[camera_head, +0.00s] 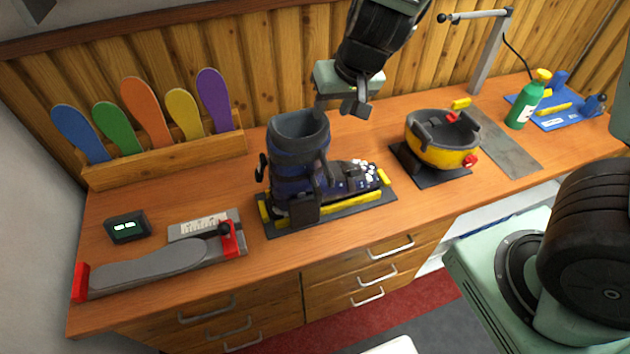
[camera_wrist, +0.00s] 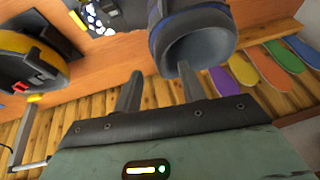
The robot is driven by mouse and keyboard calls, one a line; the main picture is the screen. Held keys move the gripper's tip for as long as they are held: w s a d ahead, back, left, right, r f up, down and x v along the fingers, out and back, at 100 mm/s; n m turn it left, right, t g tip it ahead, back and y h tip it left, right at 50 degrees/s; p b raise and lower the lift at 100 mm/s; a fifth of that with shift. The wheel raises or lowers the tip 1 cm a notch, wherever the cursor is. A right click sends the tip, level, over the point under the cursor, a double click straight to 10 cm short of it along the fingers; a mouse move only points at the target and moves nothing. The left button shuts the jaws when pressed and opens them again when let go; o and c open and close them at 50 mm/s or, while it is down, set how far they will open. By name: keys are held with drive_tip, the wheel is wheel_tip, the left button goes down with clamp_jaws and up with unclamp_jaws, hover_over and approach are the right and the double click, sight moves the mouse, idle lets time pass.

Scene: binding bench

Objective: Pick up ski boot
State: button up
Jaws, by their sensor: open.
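The ski boot (camera_head: 299,165) is dark blue and black, with an open cuff at the top. It stands upright on a dark mat with yellow strips (camera_head: 342,211) in the middle of the bench, toe to the right. My gripper (camera_head: 340,108) is above and just behind the boot, near the right side of its cuff. In the wrist view the gripper's two fingers (camera_wrist: 158,90) are apart with nothing between them. The boot's cuff (camera_wrist: 192,38) shows just beyond the fingertips, close to one finger; I cannot tell whether they touch.
A yellow-and-black round device (camera_head: 441,143) stands right of the boot. A rack of coloured insoles (camera_head: 165,165) stands at the back left. A grey sole plate with red ends (camera_head: 150,265) and a small display (camera_head: 127,227) lie front left. A green bottle (camera_head: 529,105) stands far right.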

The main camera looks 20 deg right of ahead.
sight(327, 120)
drive_tip(key=b+x, duration=0.1)
drive_tip(key=x, duration=0.4)
drive_tip(key=b+x, duration=0.1)
drive_tip(key=x, duration=0.1)
drive_tip(key=b+x, duration=0.1)
drive_tip(key=shift+s+d+f, duration=0.2)
drive_tip(key=shift+s+f, duration=0.05)
drive_tip(key=shift+f, duration=0.05)
drive_tip(key=shift+w+a+f+b, duration=0.1)
drive_tip(key=shift+w+f+b, duration=0.1)
drive_tip(key=shift+f+b, duration=0.15)
drive_tip(key=shift+r, duration=0.1)
clamp_jaws()
drive_tip(key=shift+r, duration=0.1)
idle(0.6)
